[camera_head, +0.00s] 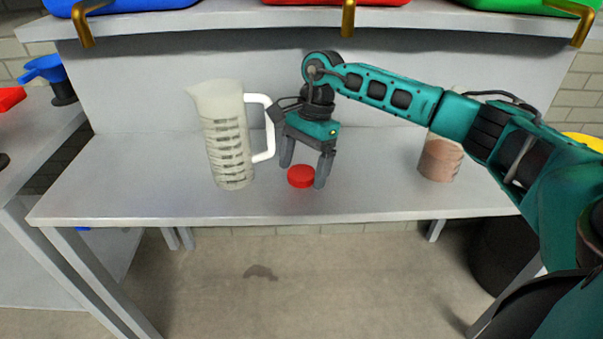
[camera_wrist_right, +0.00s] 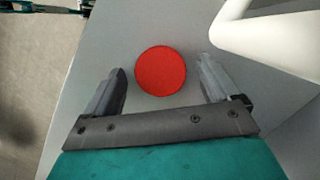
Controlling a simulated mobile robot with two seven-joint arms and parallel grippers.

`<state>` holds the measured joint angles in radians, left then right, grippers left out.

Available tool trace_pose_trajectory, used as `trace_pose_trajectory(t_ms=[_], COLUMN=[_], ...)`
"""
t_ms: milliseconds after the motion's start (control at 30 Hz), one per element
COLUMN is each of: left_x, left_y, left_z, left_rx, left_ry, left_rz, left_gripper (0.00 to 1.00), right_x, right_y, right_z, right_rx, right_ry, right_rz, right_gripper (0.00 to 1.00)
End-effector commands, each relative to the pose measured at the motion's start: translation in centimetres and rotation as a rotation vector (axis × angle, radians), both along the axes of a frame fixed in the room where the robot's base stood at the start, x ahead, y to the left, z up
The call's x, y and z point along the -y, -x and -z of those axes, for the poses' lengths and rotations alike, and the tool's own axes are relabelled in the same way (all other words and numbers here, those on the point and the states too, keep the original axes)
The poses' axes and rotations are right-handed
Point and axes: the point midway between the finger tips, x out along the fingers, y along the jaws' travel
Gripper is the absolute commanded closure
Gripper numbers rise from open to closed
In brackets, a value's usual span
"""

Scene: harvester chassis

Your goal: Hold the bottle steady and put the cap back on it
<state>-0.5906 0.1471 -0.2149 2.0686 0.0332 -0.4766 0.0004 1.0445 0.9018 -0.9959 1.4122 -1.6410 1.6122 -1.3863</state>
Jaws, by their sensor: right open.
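A red cap (camera_head: 301,176) lies flat on the grey table between the jug and the bottle. My right gripper (camera_head: 304,176) is open above it, pointing down, with a finger to either side. In the right wrist view the cap (camera_wrist_right: 161,71) shows between and slightly beyond the two open fingertips (camera_wrist_right: 162,75), with a gap on each side. A clear bottle (camera_head: 440,158) with brownish contents stands on the table to the right, partly hidden behind my right arm. My left gripper is not in view.
A translucent measuring jug (camera_head: 229,140) with a white handle stands left of my right gripper. Its handle (camera_wrist_right: 270,40) is close in the wrist view. The table's front edge (camera_head: 320,218) is near the cap. Coloured bins line the shelf (camera_head: 230,25) above.

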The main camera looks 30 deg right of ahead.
Motion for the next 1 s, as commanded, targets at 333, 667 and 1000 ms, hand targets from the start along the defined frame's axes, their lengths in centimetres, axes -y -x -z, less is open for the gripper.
trace_pose_trajectory(t_ms=[333,667,1000], left_x=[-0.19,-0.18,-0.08], left_y=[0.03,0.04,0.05], left_z=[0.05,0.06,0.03], left_rx=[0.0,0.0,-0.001], left_ry=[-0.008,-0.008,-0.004], left_rz=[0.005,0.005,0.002], left_gripper=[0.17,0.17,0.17], right_x=[0.01,0.03,0.03], right_y=[-0.01,-0.02,-0.03], right_z=[-0.03,-0.03,-0.13], right_rx=[0.0,0.0,0.001], right_ry=[0.0,0.0,0.0], right_rz=[0.0,0.0,0.0], right_gripper=[0.3,0.62,0.7])
